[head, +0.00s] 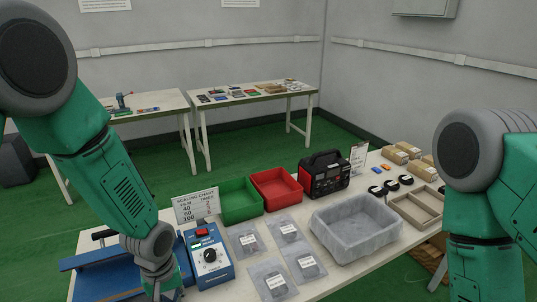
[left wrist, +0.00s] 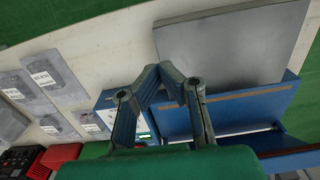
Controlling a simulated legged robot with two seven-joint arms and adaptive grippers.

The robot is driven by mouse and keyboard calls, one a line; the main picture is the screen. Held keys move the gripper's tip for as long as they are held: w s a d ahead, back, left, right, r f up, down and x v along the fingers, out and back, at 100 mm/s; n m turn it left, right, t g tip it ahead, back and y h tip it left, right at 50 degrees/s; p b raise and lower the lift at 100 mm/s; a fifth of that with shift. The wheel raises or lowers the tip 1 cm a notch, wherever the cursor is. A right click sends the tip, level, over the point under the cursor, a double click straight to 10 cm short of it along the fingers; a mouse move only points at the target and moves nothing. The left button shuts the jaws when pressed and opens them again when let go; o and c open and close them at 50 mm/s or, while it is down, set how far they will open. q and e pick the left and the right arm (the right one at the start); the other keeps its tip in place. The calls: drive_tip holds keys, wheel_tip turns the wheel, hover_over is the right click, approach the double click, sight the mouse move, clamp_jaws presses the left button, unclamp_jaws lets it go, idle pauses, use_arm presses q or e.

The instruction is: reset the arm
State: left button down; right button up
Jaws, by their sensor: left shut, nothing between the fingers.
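My left arm comes down at the left of the head view over a blue device (head: 208,255) with a black dial and a red switch. My left gripper is mostly cut off at the bottom edge there. In the left wrist view my left gripper (left wrist: 161,70) is shut and empty. Behind it are the blue machine (left wrist: 235,110) and its flat grey plate (left wrist: 225,50). I cannot tell the gap between the fingers and the machine. My right arm (head: 480,200) hangs at the right of the head view; its gripper is out of frame.
The table holds a green bin (head: 240,203), a red bin (head: 276,187), a black-and-red power unit (head: 325,175), a lined grey tray (head: 355,228), a wooden divided tray (head: 418,208) and several labelled bags (head: 272,279). A sealing chart sign (head: 196,206) stands behind the blue device. Green floor lies beyond.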

use_arm(q)
drive_tip(key=shift+m, duration=0.5)
drive_tip(key=s+f+b, duration=0.1)
drive_tip(key=f, duration=0.1)
drive_tip(key=s+f+b, duration=0.1)
drive_tip(key=f, duration=0.1)
drive_tip(key=s+a+f+b, duration=0.1)
drive_tip(key=s+f, duration=0.1)
drive_tip(key=f, duration=0.1)
drive_tip(key=shift+f, duration=0.1)
drive_tip(key=s+a+f+m+b, duration=0.2)
drive_tip(key=s+f+b, duration=0.4)
drive_tip(key=s+f, duration=0.2)
drive_tip(key=s+a+f+m+b, duration=0.2)
drive_tip(key=s+f+b, duration=0.5)
drive_tip(key=s, duration=0.4)
drive_tip(key=shift+s+a+f+m+t, duration=0.15)
drive_tip(key=shift+a+f+m+t, duration=0.15)
drive_tip(key=shift+a+f, duration=0.45)
